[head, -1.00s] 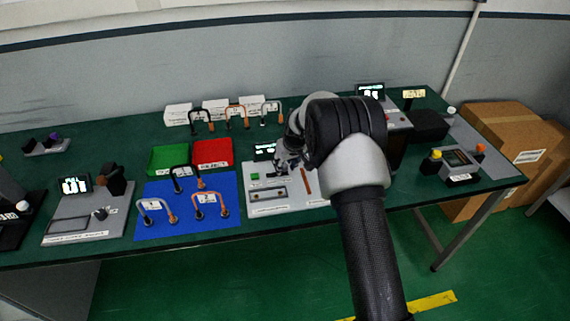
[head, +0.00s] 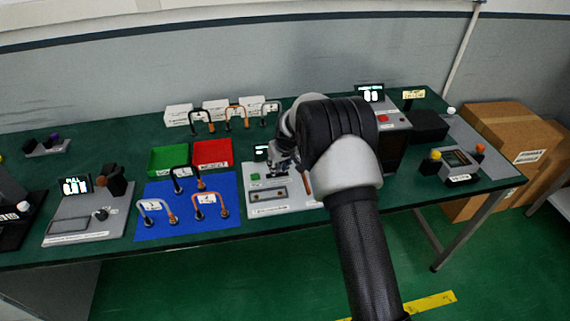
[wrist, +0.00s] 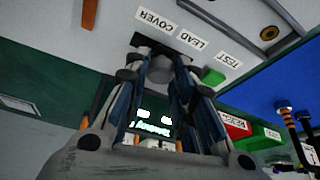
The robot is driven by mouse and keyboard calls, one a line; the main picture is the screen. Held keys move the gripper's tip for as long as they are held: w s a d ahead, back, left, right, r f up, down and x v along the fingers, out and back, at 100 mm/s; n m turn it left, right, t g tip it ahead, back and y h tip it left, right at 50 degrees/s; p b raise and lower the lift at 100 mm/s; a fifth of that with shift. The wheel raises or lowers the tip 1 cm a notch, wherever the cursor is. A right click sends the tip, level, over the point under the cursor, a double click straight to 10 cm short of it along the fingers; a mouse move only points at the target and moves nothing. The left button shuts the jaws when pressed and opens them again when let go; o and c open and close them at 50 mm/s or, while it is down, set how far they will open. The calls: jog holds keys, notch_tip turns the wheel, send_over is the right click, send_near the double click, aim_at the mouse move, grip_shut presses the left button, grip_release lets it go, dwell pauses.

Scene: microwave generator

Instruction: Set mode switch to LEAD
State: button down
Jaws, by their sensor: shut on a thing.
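The mode switch (wrist: 160,69) shows in the wrist view as a rounded grey knob between my gripper's fingers. Its dark base lies beside the printed labels COVER (wrist: 155,20), LEAD (wrist: 193,40) and TEST (wrist: 229,61). My gripper (wrist: 161,62) is shut on the switch, one finger on each side. Which label the switch points to cannot be told, as the fingers hide part of it. In the head view my gripper (head: 281,166) is over the light grey panel (head: 285,207), and my arm covers the panel's right part.
A green button (wrist: 213,76) is beside TEST. A lit display (head: 262,152) stands behind the panel. The blue mat (head: 160,228) with several cable leads is to the left, with green (head: 168,159) and red (head: 212,153) trays behind. An orange-brown bar (head: 306,182) lies close right of my gripper.

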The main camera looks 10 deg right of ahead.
jog(key=shift+a, duration=1.25)
jog(key=c, duration=1.4)
grip_release()
jog(key=shift+a, duration=0.15)
jog(key=shift+o, duration=0.3)
jog(key=shift+r, duration=0.1)
jog(key=shift+r, duration=0.25)
jog(key=v, duration=1.1)
jog(key=shift+s, duration=0.25)
jog(key=shift+r, duration=0.15)
